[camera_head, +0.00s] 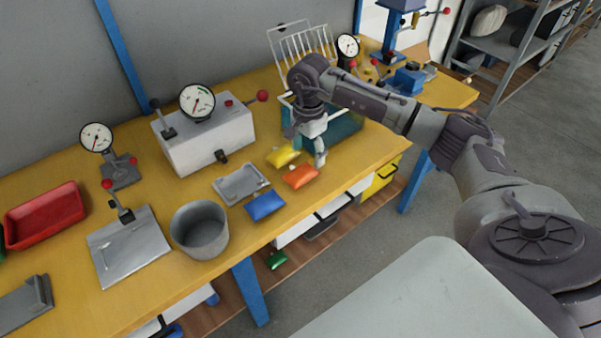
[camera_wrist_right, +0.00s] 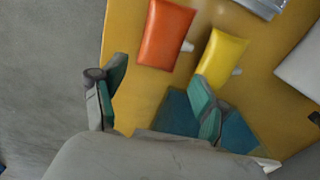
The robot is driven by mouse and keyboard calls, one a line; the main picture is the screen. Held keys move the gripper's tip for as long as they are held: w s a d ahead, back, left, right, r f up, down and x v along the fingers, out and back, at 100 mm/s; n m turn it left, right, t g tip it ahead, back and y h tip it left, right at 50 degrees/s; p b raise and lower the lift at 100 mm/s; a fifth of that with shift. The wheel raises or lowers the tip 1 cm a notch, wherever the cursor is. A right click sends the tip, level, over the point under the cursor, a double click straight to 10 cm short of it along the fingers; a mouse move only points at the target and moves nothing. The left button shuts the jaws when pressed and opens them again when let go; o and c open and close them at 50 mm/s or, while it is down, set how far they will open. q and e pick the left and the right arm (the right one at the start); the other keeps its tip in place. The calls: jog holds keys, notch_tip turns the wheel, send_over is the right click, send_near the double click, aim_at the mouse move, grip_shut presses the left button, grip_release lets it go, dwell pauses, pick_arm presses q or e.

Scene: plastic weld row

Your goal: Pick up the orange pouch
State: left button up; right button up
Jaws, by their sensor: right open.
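The orange pouch (camera_head: 300,176) lies flat on the yellow table near its front edge. It also shows in the right wrist view (camera_wrist_right: 166,34), ahead of the fingers and between their lines. A yellow pouch (camera_head: 283,155) lies beside it, toward the back; in the right wrist view the yellow pouch (camera_wrist_right: 222,52) is close to one fingertip. A blue pouch (camera_head: 265,205) lies to the left of the orange one. My right gripper (camera_head: 308,148) is above the table by the orange and yellow pouches. Its fingers (camera_wrist_right: 160,88) are spread wide and empty. My left gripper is not in view.
A grey tray (camera_head: 240,184) and a grey bucket (camera_head: 200,230) stand to the left. A teal bin (camera_head: 345,127) is behind my right gripper. A white box with a gauge (camera_head: 205,140) stands further back. A green pouch (camera_head: 277,260) lies below the table.

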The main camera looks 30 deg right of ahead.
aim_at(308, 166)
jog(key=shift+f, duration=0.25)
notch_tip(308, 166, down, 4)
jog(key=shift+s+f+p, duration=0.15)
jog(key=shift+p, duration=0.55)
jog(key=shift+f, duration=0.4)
jog(key=shift+c, duration=0.2)
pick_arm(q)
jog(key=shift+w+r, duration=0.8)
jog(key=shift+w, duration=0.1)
pick_arm(e)
jog(key=c, duration=0.7)
